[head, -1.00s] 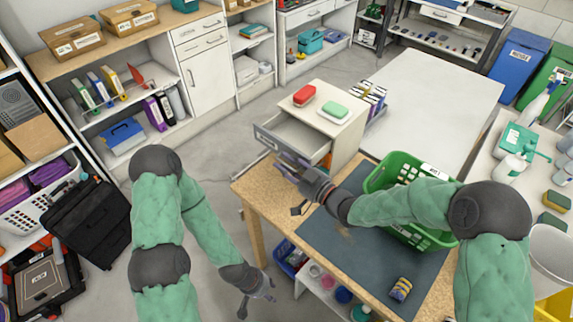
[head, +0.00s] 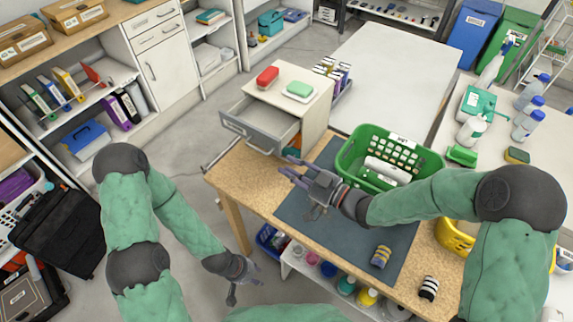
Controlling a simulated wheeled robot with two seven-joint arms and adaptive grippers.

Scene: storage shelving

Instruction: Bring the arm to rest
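My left gripper (head: 246,290) hangs low over the floor, left of the workbench, with its fingers apart and nothing between them. My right gripper (head: 290,169) is above the dark mat (head: 325,236), in front of the small drawer cabinet (head: 313,118), pointing left. Its fingers look spread and empty. The cabinet's grey drawer (head: 240,124) stands pulled out, and I see nothing in its visible inside. The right gripper is apart from the drawer front.
A green basket (head: 350,160) with white bottles stands just behind my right forearm.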

